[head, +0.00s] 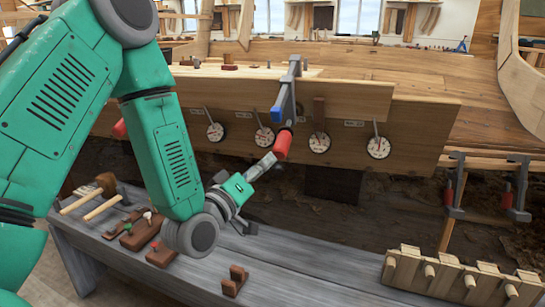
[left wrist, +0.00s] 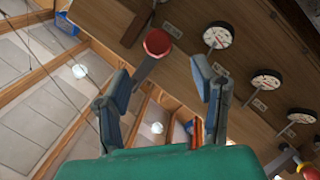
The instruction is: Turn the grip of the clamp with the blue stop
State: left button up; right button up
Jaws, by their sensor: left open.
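The clamp with the blue stop (head: 277,111) hangs over the upper plank edge in the head view. Its grey bar (head: 291,78) slants down, with the red grip (head: 283,145) at the lower end. My left gripper (head: 268,160) is just below and left of this grip, its tips close to it; contact cannot be told. In the left wrist view the two fingers (left wrist: 163,80) are spread apart. A round red end (left wrist: 157,42), probably this grip, shows between and beyond them. The blue stop cannot be made out for certain there. My right gripper is not in view.
Several white dials (head: 319,142) line the plank (head: 410,115) beside the clamp. More red-gripped clamps (head: 449,191) hang at the right. Below are a grey bench (head: 300,262) with mallets (head: 100,190) and small blocks, and a wooden rack (head: 460,280).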

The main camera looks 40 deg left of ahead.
pick_arm(q)
jog(key=shift+s+f, duration=0.2)
jog(key=shift+s, duration=1.15)
dwell(0.3)
